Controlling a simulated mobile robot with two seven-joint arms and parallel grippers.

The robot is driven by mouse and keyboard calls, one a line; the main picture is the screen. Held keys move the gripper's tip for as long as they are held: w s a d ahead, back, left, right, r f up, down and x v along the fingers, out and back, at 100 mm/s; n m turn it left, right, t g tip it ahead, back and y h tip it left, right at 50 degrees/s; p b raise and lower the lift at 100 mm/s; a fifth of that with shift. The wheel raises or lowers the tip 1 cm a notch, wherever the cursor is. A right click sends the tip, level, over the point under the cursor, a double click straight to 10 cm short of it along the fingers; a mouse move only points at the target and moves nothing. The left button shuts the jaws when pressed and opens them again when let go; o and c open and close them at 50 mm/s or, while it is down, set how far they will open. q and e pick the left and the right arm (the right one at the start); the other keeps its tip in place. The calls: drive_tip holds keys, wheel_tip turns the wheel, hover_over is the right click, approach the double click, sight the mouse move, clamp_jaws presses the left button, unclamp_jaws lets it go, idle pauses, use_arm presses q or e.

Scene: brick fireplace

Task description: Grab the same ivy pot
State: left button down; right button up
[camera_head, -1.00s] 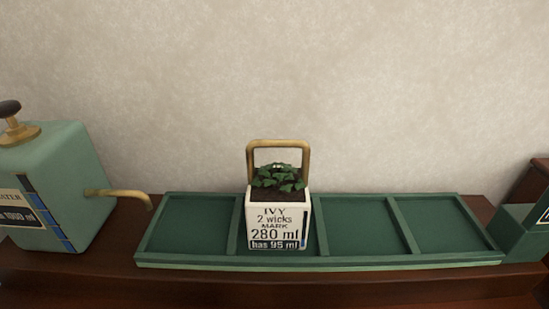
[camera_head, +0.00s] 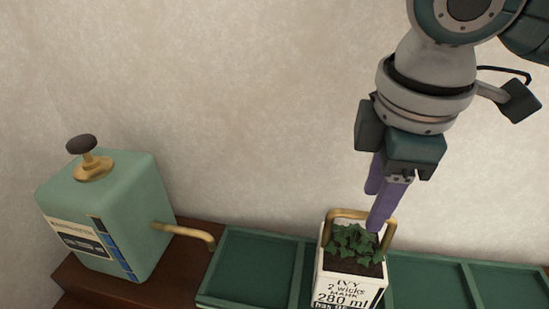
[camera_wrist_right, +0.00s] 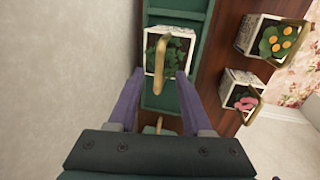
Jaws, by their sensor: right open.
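The ivy pot (camera_head: 348,287) is a white square planter with a brass arch handle (camera_head: 347,213), leafy ivy and a label reading "IVY 2 wicks MARK 280 ml". It stands upright in a compartment of the green tray (camera_head: 249,262). My right gripper (camera_head: 376,208) comes down from above right, its purple fingers at the handle's right side. In the right wrist view the open fingers (camera_wrist_right: 159,74) lie on either side of the handle (camera_wrist_right: 160,62), with the pot (camera_wrist_right: 150,45) just ahead. Nothing is gripped. My left gripper is out of view.
A green watering tank (camera_head: 125,205) with a brass spout (camera_head: 185,232) stands left of the tray. The other tray compartments in view look empty. The right wrist view also shows an orange-flowered pot (camera_wrist_right: 250,32) and a pink-flowered pot (camera_wrist_right: 233,85). A wall rises behind.

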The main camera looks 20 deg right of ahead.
sight(362, 218)
drive_tip(key=f, duration=0.2)
drive_tip(key=w+f+b, duration=0.1)
drive_tip(key=f, duration=0.4)
drive_tip(key=shift+w+d+f, duration=0.25)
drive_tip(key=shift+w+f, duration=0.05)
drive_tip(key=shift+f, duration=0.1)
clamp_jaws()
drive_tip(key=shift+r, duration=0.1)
idle(0.9)
